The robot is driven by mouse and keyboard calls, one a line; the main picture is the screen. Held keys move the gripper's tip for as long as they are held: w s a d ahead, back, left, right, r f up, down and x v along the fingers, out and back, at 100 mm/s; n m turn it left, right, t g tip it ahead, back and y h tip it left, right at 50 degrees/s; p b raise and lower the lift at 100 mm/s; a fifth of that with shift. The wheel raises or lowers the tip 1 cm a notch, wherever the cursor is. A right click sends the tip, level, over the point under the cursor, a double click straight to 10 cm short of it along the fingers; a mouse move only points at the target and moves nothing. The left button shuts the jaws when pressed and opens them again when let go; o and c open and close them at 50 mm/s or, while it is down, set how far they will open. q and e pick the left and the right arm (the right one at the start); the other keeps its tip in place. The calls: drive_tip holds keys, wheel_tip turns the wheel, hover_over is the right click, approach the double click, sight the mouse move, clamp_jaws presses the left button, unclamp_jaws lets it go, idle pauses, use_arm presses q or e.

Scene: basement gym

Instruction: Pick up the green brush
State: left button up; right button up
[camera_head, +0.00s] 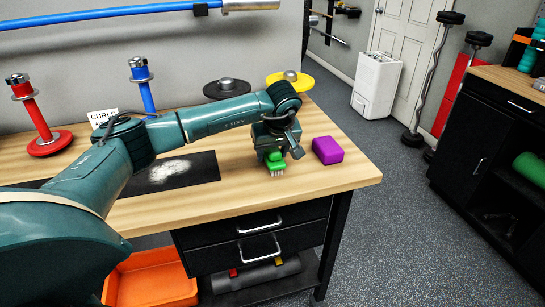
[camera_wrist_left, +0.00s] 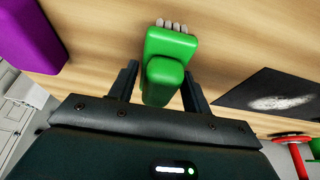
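The green brush (camera_head: 276,167) lies on the wooden workbench (camera_head: 345,176) near its front edge, with pale bristles showing at one end. My left gripper (camera_head: 279,156) is over it, pointing down, and hides part of it in the head view. In the left wrist view, the brush (camera_wrist_left: 167,55) has its raised handle between the two dark fingers. The fingers are apart, one on each side, with a narrow gap at least on the left. I see no clear grip on it. My right gripper is not in view.
A purple block (camera_head: 328,150) sits just right of the brush. A black mat (camera_head: 203,168) with white powder lies to the left. Red (camera_head: 48,140) and blue (camera_head: 146,92) posts and weight plates (camera_head: 290,79) stand at the back. The bench's right front corner is clear.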

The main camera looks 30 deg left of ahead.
use_arm(q)
drive_tip(key=c, duration=0.7)
wheel_tip(320, 180, up, 10)
drive_tip(key=shift+r, duration=0.1)
drive_tip(key=o, duration=0.5)
drive_tip(key=c, duration=0.4)
